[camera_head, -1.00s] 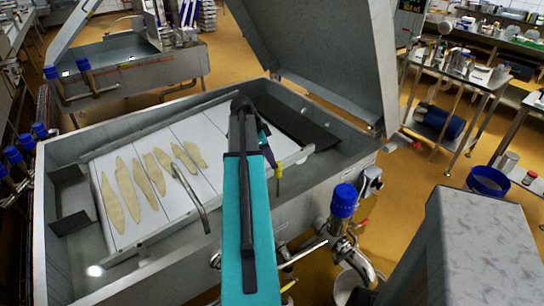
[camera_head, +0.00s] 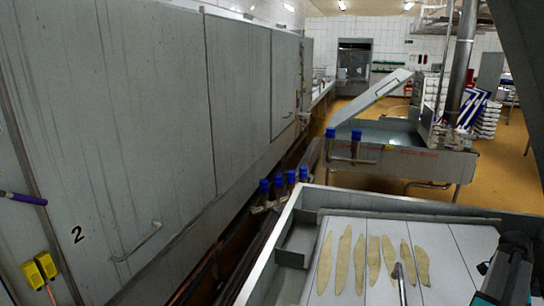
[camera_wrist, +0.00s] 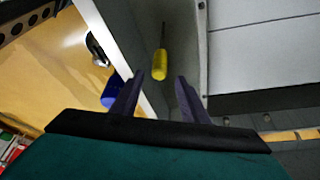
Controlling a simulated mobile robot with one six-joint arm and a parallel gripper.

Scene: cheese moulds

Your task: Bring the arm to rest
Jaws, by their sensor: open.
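My gripper (camera_wrist: 160,76) shows in the wrist view with its two dark fingers apart. A yellow-handled tool (camera_wrist: 160,62) appears between and beyond the fingertips, against the grey metal of a vat wall; I cannot tell how far off it is. In the head view only a dark and teal part of my arm shows, at the lower right corner over the vat. My fingers are not clearly seen there.
The steel vat (camera_head: 263,262) has white panels with several pale, leaf-shaped pieces (camera_head: 343,260) and a bent metal handle (camera_head: 400,284). Large grey cabinets (camera_head: 150,130) fill the left. Another vat (camera_head: 398,160) stands behind. Yellow floor (camera_head: 340,192) lies between.

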